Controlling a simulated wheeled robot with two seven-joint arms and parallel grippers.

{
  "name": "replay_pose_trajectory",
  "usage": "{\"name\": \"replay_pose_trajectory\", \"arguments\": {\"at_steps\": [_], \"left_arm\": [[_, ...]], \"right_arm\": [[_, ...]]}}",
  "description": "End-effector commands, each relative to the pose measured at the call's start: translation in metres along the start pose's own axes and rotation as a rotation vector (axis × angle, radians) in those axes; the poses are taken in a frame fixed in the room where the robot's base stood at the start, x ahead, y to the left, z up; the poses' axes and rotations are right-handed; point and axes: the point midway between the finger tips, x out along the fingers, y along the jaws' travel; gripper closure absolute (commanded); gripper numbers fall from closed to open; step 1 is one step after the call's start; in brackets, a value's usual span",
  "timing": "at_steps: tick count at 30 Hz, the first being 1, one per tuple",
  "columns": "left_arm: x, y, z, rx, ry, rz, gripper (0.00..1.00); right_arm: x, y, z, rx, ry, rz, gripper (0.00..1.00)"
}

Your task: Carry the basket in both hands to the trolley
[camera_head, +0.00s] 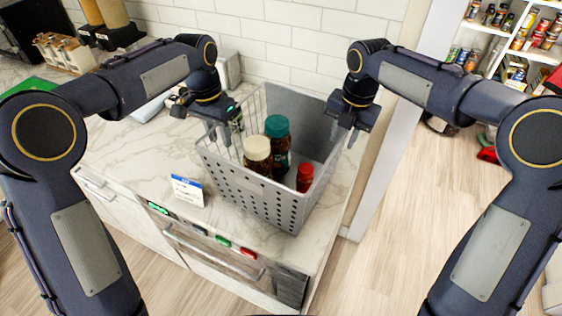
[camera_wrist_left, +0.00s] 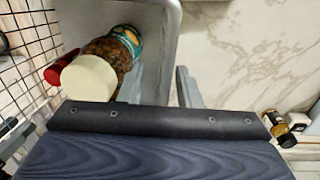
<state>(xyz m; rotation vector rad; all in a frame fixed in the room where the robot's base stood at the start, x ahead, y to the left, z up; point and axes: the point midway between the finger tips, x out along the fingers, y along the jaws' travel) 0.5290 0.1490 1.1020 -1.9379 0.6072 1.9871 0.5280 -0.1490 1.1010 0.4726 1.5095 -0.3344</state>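The grey perforated basket (camera_head: 262,200) stands on the marble counter. In it are a jar with a cream lid (camera_head: 257,155), a jar with a teal lid (camera_head: 277,140) and a red-capped item (camera_head: 305,178). My left gripper (camera_head: 222,130) is open at the basket's left rim. In the left wrist view its fingers (camera_wrist_left: 160,88) are apart, with the basket's wall (camera_wrist_left: 172,40) between them and the jars beside the inner finger. My right gripper (camera_head: 345,135) is at the basket's right rim, its fingers apart; contact there cannot be told. I see no trolley.
The marble counter (camera_head: 130,160) has a small sign (camera_head: 187,191) left of the basket. A tiled wall (camera_head: 290,40) rises behind. Shelves of goods (camera_head: 510,45) stand at the far right. The wooden floor (camera_head: 405,215) right of the counter is clear.

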Motion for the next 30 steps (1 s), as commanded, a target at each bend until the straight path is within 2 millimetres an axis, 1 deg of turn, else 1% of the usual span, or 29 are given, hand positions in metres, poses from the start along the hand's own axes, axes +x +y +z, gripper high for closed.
{"name": "replay_pose_trajectory", "arguments": {"at_steps": [1, 5, 14, 17, 21, 30], "left_arm": [[0.0052, -0.0002, 0.0001, 0.0, 0.0, 0.0, 0.69], [0.0129, -0.0002, 0.0002, -0.001, 0.001, 0.0, 0.69], [0.0146, -0.0001, -0.0001, 0.0, 0.002, 0.0, 0.69], [0.0146, 0.0, -0.0001, 0.0, 0.001, 0.0, 0.81], [0.0145, 0.0, -0.0001, 0.0, 0.001, 0.0, 0.99], [0.0144, -0.0001, 0.0, 0.0, 0.001, 0.0, 1.0]], "right_arm": [[0.0053, -0.0002, 0.0, 0.0, 0.001, -0.001, 0.69], [0.0128, -0.0001, 0.0, 0.0, -0.001, 0.0, 0.69], [0.0145, 0.0, 0.0, 0.0, -0.001, 0.001, 0.69], [0.0144, 0.0, 0.0, 0.0, -0.001, 0.001, 0.81], [0.0143, 0.0001, 0.0, 0.0, -0.001, 0.001, 0.99], [0.0141, 0.0001, 0.0, 0.0, -0.001, 0.001, 1.0]]}}
